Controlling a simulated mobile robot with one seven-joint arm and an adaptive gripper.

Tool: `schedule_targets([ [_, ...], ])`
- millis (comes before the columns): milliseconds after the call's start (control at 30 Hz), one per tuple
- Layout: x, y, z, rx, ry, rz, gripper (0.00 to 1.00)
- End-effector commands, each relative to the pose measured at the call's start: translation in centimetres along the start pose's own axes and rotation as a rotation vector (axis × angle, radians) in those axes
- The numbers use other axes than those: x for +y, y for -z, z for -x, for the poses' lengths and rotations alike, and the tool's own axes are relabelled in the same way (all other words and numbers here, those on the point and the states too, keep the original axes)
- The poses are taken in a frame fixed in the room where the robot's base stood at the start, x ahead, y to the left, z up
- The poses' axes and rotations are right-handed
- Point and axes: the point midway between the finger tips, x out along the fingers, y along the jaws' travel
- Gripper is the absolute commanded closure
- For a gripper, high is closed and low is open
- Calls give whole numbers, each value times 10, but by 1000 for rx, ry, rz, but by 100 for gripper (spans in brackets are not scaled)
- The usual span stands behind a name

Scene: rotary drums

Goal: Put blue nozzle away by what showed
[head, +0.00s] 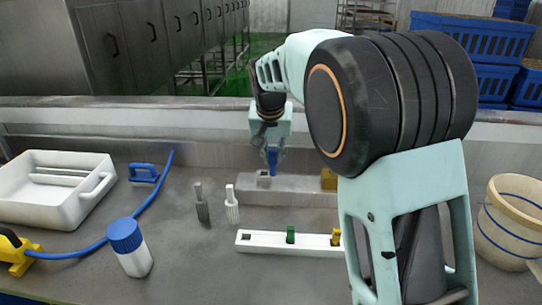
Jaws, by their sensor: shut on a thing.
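My gripper (270,137) points down above the grey block at the back of the bench, seen in the head view. It is shut on the blue nozzle (272,160), whose lower end is at or just above the grey block (300,189). I cannot tell whether the nozzle touches the block. A dark opening shows in the block's top near the nozzle. In front lies a white rack (268,241) with a green nozzle (291,234) and a yellow nozzle (336,237) standing in it. A dark square opening shows at the rack's left end.
A grey upright piece (201,206) and a white one (232,206) stand left of centre. A white tray (62,205), blue-capped bottle (131,250), blue brush (144,173) and blue hose (108,236) lie left. A yellow block (329,179) is partly behind my arm; a tub (508,230) stands right.

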Motion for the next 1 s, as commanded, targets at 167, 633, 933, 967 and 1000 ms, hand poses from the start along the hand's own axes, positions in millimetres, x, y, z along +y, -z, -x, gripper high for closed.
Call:
schedule_targets([
  [167,0,-2,2,0,0,0,100],
  [633,1,4,12,1,0,0,100],
  [933,1,12,32,1,0,-1,100],
  [967,1,13,34,1,0,-1,100],
  [1000,1,14,37,1,0,-1,100],
])
